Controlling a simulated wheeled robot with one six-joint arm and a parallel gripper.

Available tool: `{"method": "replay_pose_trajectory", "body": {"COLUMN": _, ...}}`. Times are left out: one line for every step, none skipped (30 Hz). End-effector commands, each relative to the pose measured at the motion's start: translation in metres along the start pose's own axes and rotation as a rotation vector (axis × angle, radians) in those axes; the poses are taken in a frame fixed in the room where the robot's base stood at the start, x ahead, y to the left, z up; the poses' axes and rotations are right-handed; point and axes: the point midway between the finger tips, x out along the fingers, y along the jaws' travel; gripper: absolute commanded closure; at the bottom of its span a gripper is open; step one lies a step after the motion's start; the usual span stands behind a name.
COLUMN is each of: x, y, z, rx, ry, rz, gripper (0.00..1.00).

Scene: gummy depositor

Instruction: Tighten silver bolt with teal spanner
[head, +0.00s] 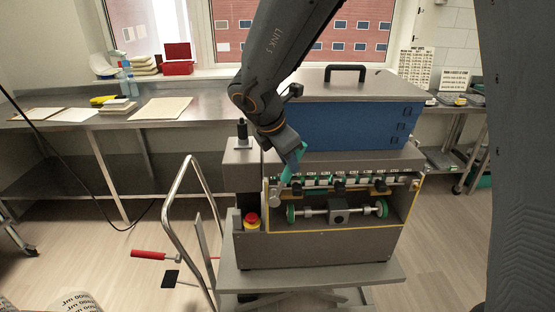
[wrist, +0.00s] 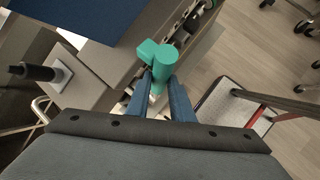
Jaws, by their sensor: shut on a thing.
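The teal spanner (wrist: 165,58) is between the two blue fingers of my gripper (wrist: 160,82), which are shut on it. In the wrist view its thick, rounded teal end faces the camera and hides what lies beyond it. In the head view my gripper (head: 293,158) points down at the left front of the machine, with the teal spanner (head: 287,174) just above the left end of the open front bay. A silver round part (head: 275,200) shows below it. I cannot tell which part is the silver bolt, or whether the spanner touches it.
The grey machine (head: 315,250) has a blue hopper (head: 350,125) on top and stands on a cart. A black-handled post (head: 242,132) and a red emergency button (head: 252,219) are on its left. A bent metal rail (head: 180,190) stands left of it.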

Motion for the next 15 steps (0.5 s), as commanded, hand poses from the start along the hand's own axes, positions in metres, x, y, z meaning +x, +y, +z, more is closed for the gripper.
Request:
{"method": "replay_pose_trajectory", "body": {"x": 0.0024, "y": -0.0035, "z": 0.0047, "rx": 0.013, "ry": 0.02, "rz": 0.007, "gripper": 1.0}}
{"method": "replay_pose_trajectory", "body": {"x": 0.0033, "y": -0.004, "z": 0.0053, "rx": 0.019, "ry": 0.031, "rz": 0.013, "gripper": 1.0}}
{"method": "replay_pose_trajectory", "body": {"x": 0.004, "y": -0.0046, "z": 0.0058, "rx": 0.021, "ry": 0.04, "rz": 0.018, "gripper": 1.0}}
{"method": "replay_pose_trajectory", "body": {"x": 0.0043, "y": -0.0047, "z": 0.0058, "rx": 0.021, "ry": 0.044, "rz": 0.02, "gripper": 1.0}}
{"method": "replay_pose_trajectory", "body": {"x": 0.0044, "y": -0.0046, "z": 0.0056, "rx": 0.021, "ry": 0.045, "rz": 0.021, "gripper": 1.0}}
{"method": "replay_pose_trajectory", "body": {"x": 0.0044, "y": -0.0045, "z": 0.0052, "rx": 0.02, "ry": 0.045, "rz": 0.021, "gripper": 1.0}}
{"method": "replay_pose_trajectory", "body": {"x": 0.0044, "y": -0.0044, "z": 0.0051, "rx": 0.019, "ry": 0.045, "rz": 0.021, "gripper": 1.0}}
{"method": "replay_pose_trajectory", "body": {"x": 0.0043, "y": -0.0043, "z": 0.0051, "rx": 0.019, "ry": 0.045, "rz": 0.021, "gripper": 1.0}}
{"method": "replay_pose_trajectory", "body": {"x": 0.0043, "y": -0.0044, "z": 0.005, "rx": 0.019, "ry": 0.044, "rz": 0.02, "gripper": 1.0}}
{"method": "replay_pose_trajectory", "body": {"x": 0.0042, "y": -0.0045, "z": 0.0049, "rx": 0.019, "ry": 0.044, "rz": 0.02, "gripper": 1.0}}
{"method": "replay_pose_trajectory", "body": {"x": 0.0041, "y": -0.0047, "z": 0.0048, "rx": 0.019, "ry": 0.044, "rz": 0.02, "gripper": 1.0}}
{"method": "replay_pose_trajectory", "body": {"x": 0.0038, "y": -0.0052, "z": 0.0045, "rx": 0.019, "ry": 0.044, "rz": 0.02, "gripper": 1.0}}
{"method": "replay_pose_trajectory", "body": {"x": 0.0035, "y": -0.0058, "z": 0.0042, "rx": 0.019, "ry": 0.044, "rz": 0.02, "gripper": 1.0}}
{"method": "replay_pose_trajectory", "body": {"x": 0.0032, "y": -0.0065, "z": 0.0038, "rx": 0.019, "ry": 0.044, "rz": 0.02, "gripper": 1.0}}
{"method": "replay_pose_trajectory", "body": {"x": 0.0026, "y": -0.0077, "z": 0.0032, "rx": 0.018, "ry": 0.044, "rz": 0.02, "gripper": 1.0}}
